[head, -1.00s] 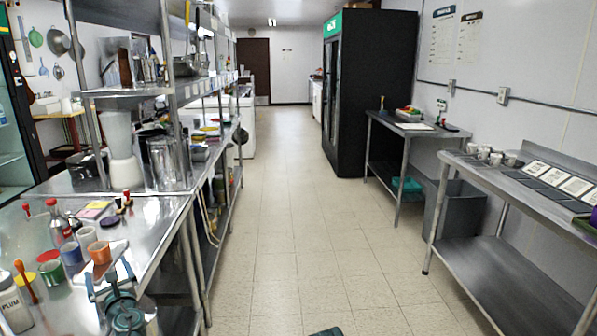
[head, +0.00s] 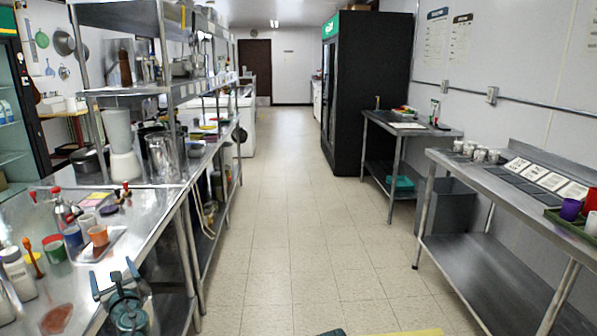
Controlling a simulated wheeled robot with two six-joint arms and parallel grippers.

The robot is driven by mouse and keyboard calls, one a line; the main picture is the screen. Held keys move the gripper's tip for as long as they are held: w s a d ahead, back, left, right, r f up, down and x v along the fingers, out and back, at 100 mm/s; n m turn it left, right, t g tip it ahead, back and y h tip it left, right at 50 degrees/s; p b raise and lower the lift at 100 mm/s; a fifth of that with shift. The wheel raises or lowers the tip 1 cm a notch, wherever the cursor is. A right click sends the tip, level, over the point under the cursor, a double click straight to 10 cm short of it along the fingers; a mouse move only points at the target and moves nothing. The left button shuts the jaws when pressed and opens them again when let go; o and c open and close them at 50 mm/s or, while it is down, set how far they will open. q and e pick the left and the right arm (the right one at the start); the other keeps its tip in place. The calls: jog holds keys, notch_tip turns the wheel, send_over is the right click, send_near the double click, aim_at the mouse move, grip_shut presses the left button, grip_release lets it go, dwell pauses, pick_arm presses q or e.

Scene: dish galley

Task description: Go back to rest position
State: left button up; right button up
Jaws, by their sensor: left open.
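My left gripper (head: 115,278) shows at the lower left of the head view, with teal fingers and a dark body below them. Its two fingers are spread apart with nothing between them. It is in front of the near right edge of the left steel counter (head: 140,232), in line with the tray (head: 92,258) that bears an orange cup (head: 98,236). I cannot tell how high it is above the counter. My right gripper is not in view.
The left counter holds bottles, cups and a white blender (head: 122,145). A tiled aisle (head: 290,230) runs clear down the middle. A right steel table (head: 480,190) holds cups and cards. A yellow piece (head: 385,333) shows at the bottom edge; I cannot tell what it is.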

pick_arm(q)
jog(key=s+d+f+n+g+h+p, duration=0.1)
jog(key=s+d+n+g+h+p, duration=0.2)
jog(key=d+n+p, duration=0.7)
jog(key=d+f+n+g+h+p, duration=0.1)
jog(key=d+n+g+h+p, duration=0.2)
jog(key=d+n, duration=0.75)
jog(key=s+d+g+h+p, duration=0.2)
jog(key=s+d, duration=0.2)
jog(key=d, duration=0.4)
jog(key=s+d+f+n+g+h+p, duration=0.1)
jog(key=s+d+g+h+p, duration=0.1)
jog(key=s+d, duration=0.3)
jog(key=s+d+n+g+h+p, duration=0.1)
jog(key=s+d, duration=0.4)
jog(key=d, duration=0.7)
jog(key=g+p, duration=0.1)
jog(key=g, duration=0.1)
jog(key=shift+s+f+g+h, duration=0.25)
jog(key=shift+f+g+h, duration=0.1)
jog(key=shift+g+h, duration=0.05)
